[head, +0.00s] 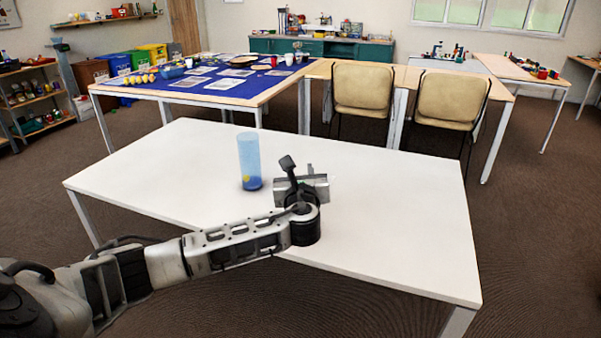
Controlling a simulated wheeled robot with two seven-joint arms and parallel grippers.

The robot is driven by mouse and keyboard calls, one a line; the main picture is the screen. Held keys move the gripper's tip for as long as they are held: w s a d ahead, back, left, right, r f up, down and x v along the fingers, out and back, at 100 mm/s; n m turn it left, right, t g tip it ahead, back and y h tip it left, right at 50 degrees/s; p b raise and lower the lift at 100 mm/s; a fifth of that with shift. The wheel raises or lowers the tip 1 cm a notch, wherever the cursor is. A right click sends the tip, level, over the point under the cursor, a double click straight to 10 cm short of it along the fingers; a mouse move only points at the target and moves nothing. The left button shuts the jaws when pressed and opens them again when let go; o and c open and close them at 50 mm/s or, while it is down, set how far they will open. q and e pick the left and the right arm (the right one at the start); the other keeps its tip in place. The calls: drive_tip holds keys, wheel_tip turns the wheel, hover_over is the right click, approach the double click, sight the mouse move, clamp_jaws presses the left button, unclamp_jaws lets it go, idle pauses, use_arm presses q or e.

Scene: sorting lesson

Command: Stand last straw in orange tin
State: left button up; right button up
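A tall see-through blue cylinder (249,160) stands upright on the white table (390,215), with a darker blue bottom and a small yellow spot low inside it. My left gripper (289,167) is just right of the cylinder, apart from it in the picture, above the table. Its dark finger part points up and away, and my wrist hides the rest, so I cannot tell if it is open or shut. I see no straw in it. I cannot make out an orange tin or a straw on the white table. My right gripper is out of view.
The rest of the white table is bare. Behind it stands a table with a blue cloth (225,86) holding cards, cups and yellow items. Two tan chairs (362,88) stand beyond the far edge. Colored bins (153,53) and shelves are at the left.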

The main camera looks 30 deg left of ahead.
use_arm(q)
drive_tip(key=v, duration=1.6)
drive_tip(key=shift+f, duration=0.15)
idle(0.4)
drive_tip(key=s+d+f+n+g+h, duration=0.25)
drive_tip(key=d+f+h, duration=0.2)
drive_tip(key=f, duration=0.25)
drive_tip(key=s+d+f+n+g+h, duration=0.1)
drive_tip(key=s+d+f+n+h, duration=0.15)
drive_tip(key=d+f+n, duration=0.4)
drive_tip(key=s+d+f+n+h, duration=0.1)
drive_tip(key=s+f+n+h, duration=0.2)
drive_tip(key=n, duration=0.5)
drive_tip(key=s+d+f+n+h, duration=0.2)
drive_tip(key=s+f+n, duration=0.3)
drive_tip(key=s+n, duration=0.3)
drive_tip(key=shift+f+h, duration=0.35)
drive_tip(key=shift+h, duration=0.15)
